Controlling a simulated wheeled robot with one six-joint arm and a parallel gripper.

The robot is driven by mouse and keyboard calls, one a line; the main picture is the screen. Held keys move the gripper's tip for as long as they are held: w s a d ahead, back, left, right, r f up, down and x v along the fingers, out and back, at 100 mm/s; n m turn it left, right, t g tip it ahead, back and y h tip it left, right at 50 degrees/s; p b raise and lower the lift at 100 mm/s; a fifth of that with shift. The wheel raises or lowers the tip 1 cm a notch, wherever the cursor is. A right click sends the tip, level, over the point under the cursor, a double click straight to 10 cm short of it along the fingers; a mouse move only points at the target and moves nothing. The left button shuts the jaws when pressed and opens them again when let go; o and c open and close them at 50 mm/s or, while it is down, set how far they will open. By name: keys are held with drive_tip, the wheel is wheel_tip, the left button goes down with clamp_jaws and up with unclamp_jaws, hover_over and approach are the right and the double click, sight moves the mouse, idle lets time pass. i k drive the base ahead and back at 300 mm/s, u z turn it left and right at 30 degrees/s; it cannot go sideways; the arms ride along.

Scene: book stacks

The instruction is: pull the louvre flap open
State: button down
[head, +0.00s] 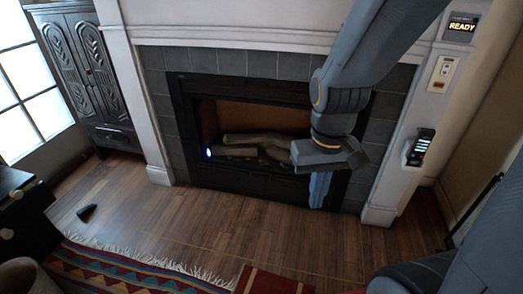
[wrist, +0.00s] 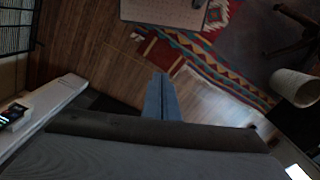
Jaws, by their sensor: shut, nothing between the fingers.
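A dark fireplace insert (head: 180,105) is set in the grey tile surround in the head view. A dark strip (head: 240,182) runs along its bottom below the logs; it looks like the louvre flap, but its slats are too dark to make out and I cannot tell how far open it is. My gripper (head: 318,204) points down in front of the right part of this strip and hides some of it. Its blue-grey fingers are together with nothing between them, as the wrist view (wrist: 160,78) also shows. I cannot tell whether they touch the strip.
Logs (head: 250,142) lie in the firebox, with a small bluish-white light (head: 209,152) at their left. White mantel posts stand either side; the right post (head: 398,150) carries a handset (head: 420,147). A patterned rug (head: 110,270) lies nearer.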

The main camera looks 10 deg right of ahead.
sight(266, 185)
drive_tip(key=k, duration=0.5)
drive_tip(key=u, duration=1.65)
drive_tip(key=i, duration=1.75)
drive_tip(key=z, duration=1.85)
